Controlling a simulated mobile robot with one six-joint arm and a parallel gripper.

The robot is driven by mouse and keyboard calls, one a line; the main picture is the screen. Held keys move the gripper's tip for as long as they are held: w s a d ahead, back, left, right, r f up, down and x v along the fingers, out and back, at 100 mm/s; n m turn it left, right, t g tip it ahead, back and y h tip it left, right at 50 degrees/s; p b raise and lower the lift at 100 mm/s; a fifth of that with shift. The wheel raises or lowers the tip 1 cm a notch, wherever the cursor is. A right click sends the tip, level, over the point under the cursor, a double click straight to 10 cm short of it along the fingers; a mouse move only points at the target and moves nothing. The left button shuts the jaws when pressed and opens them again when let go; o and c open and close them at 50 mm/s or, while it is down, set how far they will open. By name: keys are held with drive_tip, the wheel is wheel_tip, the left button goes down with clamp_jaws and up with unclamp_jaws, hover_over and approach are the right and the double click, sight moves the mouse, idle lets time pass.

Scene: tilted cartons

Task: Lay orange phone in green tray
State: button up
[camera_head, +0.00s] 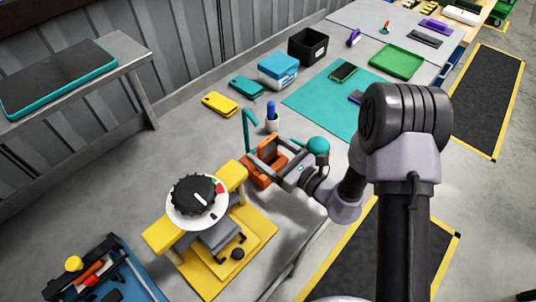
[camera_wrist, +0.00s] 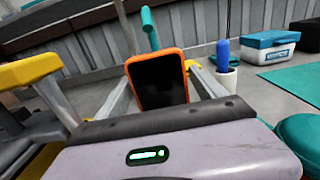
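The orange phone (camera_wrist: 157,82), dark-screened with an orange rim, stands upright and slightly tilted in the wrist view. My gripper (camera_wrist: 158,78) has one finger on each side of it; whether the fingers press on its edges I cannot tell. In the head view my gripper (camera_head: 268,150) is over an orange block-like shape (camera_head: 256,182) at the table's middle, where phone and any support are hard to separate. The green tray (camera_head: 397,62) lies flat and empty at the back right, far from my gripper.
A teal hooked post (camera_head: 248,128) and white cup with a blue item (camera_head: 272,122) stand close to my gripper. A yellow fixture with a black dial (camera_head: 195,195) is front left. A teal mat (camera_head: 310,100), blue box (camera_head: 278,72) and black bin (camera_head: 308,46) lie farther back.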

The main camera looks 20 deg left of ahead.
sight(268, 139)
drive_tip(key=c, duration=1)
drive_tip(key=shift+o, duration=0.2)
drive_tip(key=shift+r+p, duration=2.65)
drive_tip(key=shift+r, duration=0.95)
drive_tip(key=shift+f, duration=0.1)
